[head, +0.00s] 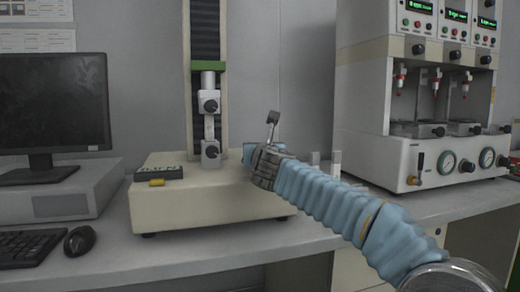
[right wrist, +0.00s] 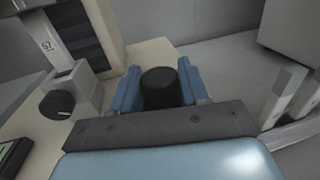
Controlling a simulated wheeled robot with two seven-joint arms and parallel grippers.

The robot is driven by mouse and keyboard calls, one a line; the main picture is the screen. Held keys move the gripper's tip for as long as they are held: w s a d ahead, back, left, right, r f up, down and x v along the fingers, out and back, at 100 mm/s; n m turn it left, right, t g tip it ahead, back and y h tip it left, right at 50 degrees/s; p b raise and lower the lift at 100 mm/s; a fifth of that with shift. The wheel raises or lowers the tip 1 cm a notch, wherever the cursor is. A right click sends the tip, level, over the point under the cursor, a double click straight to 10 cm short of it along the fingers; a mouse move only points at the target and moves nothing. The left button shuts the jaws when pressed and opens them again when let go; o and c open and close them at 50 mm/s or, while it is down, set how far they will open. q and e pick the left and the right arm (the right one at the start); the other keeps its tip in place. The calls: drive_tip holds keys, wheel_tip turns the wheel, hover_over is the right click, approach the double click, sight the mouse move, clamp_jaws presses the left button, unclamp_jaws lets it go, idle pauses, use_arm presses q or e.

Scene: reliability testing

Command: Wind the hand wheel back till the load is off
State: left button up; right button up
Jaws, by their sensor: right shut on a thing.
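The testing machine has a cream base (head: 165,212) and a tall dark column (head: 205,35). An upper clamp (head: 209,82) hangs under a green crosspiece, and a lower clamp (head: 211,149) stands below it; a narrow grey piece links them. My right gripper (right wrist: 160,90) has its blue fingers on either side of a black round knob, the hand wheel (right wrist: 159,88), and is shut on it. In the head view this gripper (head: 249,154) is over the base's right side, and the wheel is hidden there. My left gripper is out of view.
A dark display box (head: 158,172) and a small yellow item (head: 156,183) lie on the base's left. A monitor (head: 52,105), keyboard (head: 30,246) and mouse (head: 79,241) are at the left. A larger cream machine (head: 400,155) stands at the right.

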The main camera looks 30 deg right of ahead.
idle(0.3)
drive_tip(key=o, duration=1)
drive_tip(key=shift+c, duration=0.2)
drive_tip(key=b+v, duration=0.1)
drive_tip(key=v, duration=1.2)
drive_tip(key=shift+s+a, duration=0.2)
drive_tip(key=shift+s, duration=0.2)
